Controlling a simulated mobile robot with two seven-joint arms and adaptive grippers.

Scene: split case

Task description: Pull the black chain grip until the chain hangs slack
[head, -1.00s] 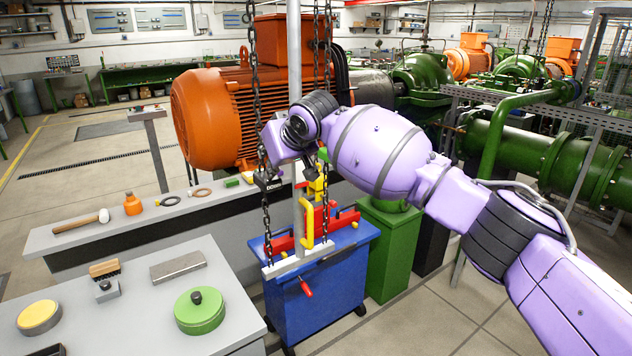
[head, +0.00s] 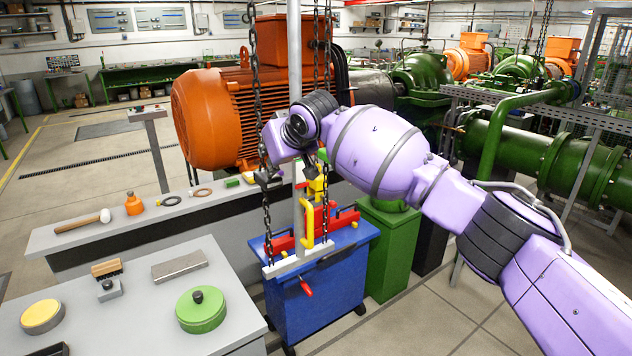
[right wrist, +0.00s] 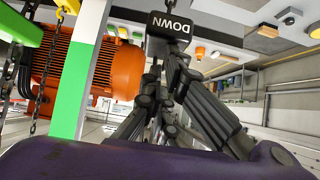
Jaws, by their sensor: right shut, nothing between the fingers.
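The black chain grip (right wrist: 170,27) is a dark block marked DOWN. In the right wrist view it sits just beyond the fingertips of my right gripper (right wrist: 163,68). The fingers are shut with nothing between them; whether they touch the block I cannot tell. In the head view my right gripper (head: 268,168) is small and dark beside the left chain (head: 255,90), and the grip (head: 266,181) shows just below it. The chain runs on down, looking straight, to a pale bar (head: 298,259) over the blue cart (head: 325,298). My left gripper is out of view.
An orange motor (head: 205,115) stands behind the chain. A metal post (head: 294,70) and further chains (head: 327,50) are close to its right. A grey table (head: 150,320) with a green lidded disc (head: 201,310) is at the front left. A green pedestal (head: 393,250) stands right of the cart.

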